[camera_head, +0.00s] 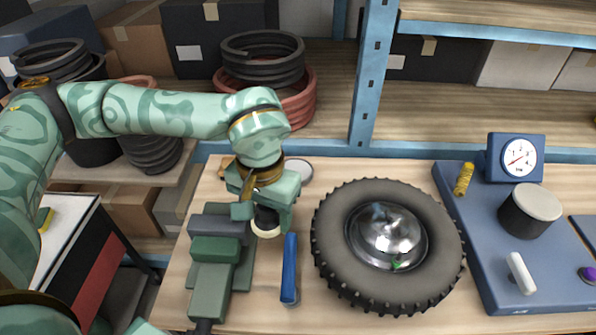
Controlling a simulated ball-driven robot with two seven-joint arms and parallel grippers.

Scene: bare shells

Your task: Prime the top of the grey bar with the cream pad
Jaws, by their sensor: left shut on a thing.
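The cream pad (268,231) is the pale underside of a dark, round-bodied tool. My left gripper (266,207) points down and is shut on this tool. The gripper's fingers hide part of the tool. The grey bar (218,228) lies crosswise at the green vise (213,268) on the bench. In the picture the pad is just right of the bar's right end. I cannot tell how high the pad is above the bench. My right gripper is not in view.
A blue handled tool (289,268) lies just right of the vise. A tyre with a shiny hub (337,225) fills the bench's middle. A blue board (477,252) with a gauge (517,158) stands at the right. A pale round disc (298,170) lies behind the gripper.

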